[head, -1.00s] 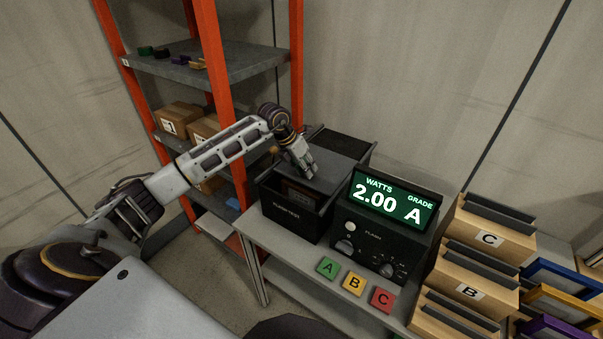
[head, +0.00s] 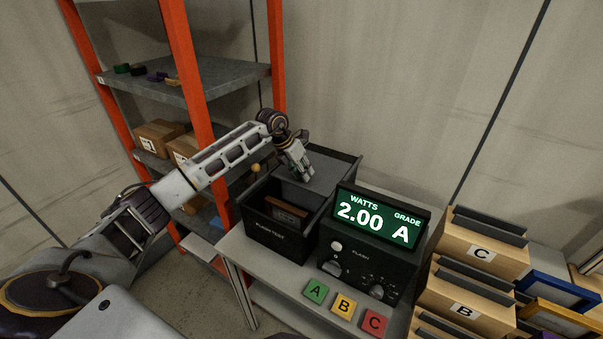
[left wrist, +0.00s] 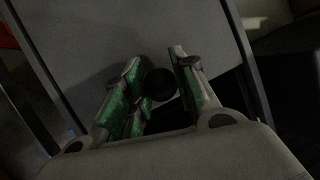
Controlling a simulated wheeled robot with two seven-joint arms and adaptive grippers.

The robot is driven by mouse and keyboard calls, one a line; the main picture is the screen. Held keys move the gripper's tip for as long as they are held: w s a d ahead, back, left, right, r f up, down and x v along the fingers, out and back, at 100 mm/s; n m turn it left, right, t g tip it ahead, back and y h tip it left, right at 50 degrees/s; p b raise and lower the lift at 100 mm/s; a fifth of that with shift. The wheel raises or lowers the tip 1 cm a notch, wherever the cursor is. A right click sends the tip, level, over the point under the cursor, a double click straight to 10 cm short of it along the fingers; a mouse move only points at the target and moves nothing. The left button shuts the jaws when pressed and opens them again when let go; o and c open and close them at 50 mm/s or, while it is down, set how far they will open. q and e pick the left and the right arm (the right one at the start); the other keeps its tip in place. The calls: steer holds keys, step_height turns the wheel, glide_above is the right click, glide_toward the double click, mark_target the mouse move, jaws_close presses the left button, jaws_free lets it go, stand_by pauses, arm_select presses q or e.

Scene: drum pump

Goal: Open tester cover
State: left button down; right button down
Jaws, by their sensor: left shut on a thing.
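The tester (head: 275,232) is a black open-topped box marked FLASH TEST, standing on the grey bench in the head view. Its flat dark grey cover (head: 325,170) lies over the rear part of the box. The front part is uncovered, and a brown-framed piece (head: 287,208) shows inside. My left gripper (head: 306,177) is on top of the cover. In the left wrist view the green-padded fingers (left wrist: 158,92) are closed around a round black knob (left wrist: 160,83) on the cover (left wrist: 130,35). My right gripper is out of view.
A display unit (head: 365,245) reading 2.00 A stands right of the tester. Green, yellow and red pads (head: 344,304) marked A, B, C lie in front. Wooden bins (head: 480,250) stand at the right. An orange-posted shelf (head: 190,85) rises behind my left arm.

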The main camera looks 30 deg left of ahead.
arm_select(q)
steer(key=c, duration=1.1)
jaws_free()
steer(key=v, duration=1.2)
steer(key=shift+a, duration=0.1)
